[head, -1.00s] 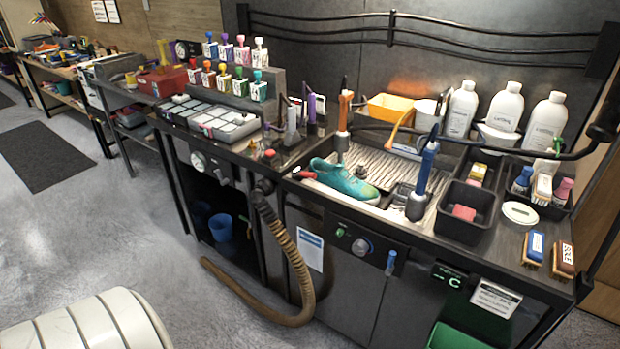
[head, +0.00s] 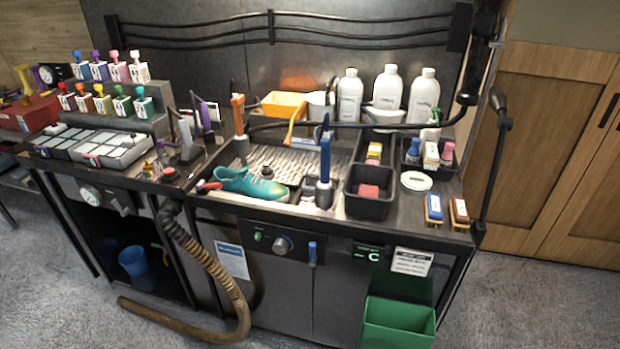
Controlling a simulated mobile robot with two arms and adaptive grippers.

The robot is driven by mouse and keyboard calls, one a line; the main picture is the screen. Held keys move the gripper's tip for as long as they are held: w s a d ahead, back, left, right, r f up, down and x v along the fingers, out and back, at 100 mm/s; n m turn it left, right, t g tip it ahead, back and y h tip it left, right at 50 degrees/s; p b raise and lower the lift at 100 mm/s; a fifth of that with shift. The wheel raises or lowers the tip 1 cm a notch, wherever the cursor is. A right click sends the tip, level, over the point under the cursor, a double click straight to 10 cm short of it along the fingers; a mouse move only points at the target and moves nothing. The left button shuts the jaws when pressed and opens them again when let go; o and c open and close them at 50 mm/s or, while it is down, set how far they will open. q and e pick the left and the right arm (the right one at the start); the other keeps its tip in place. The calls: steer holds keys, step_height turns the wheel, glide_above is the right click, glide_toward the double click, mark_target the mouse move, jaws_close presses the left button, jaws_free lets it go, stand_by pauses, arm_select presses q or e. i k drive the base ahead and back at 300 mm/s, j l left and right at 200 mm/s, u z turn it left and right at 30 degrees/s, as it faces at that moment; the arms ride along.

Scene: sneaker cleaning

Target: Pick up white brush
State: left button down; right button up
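No brush is plainly white in the head view. A small white upright item with a tan lower part (head: 431,156) stands in a black tray at the right of the bench, between a blue bottle (head: 413,150) and a pink bottle (head: 447,154); I cannot tell whether it is a brush. In front of the tray, a brush with a blue top (head: 433,206) and a brush with a brown top (head: 459,211) lie side by side near the bench's right front corner. Neither of my grippers is in view.
A teal shoe (head: 247,184) sits in the ribbed sink area. A black bin (head: 368,206) with a pink block stands right of it. A brown hose (head: 205,268) hangs to the floor. A green bin (head: 397,325) stands low at the front. Floor at the right is clear.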

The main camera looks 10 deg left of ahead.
mark_target(430, 154)
steer(key=i+j+z, duration=0.3)
steer(key=i, duration=0.15)
steer(key=i+j+z, duration=0.35)
steer(key=i+l, duration=0.05)
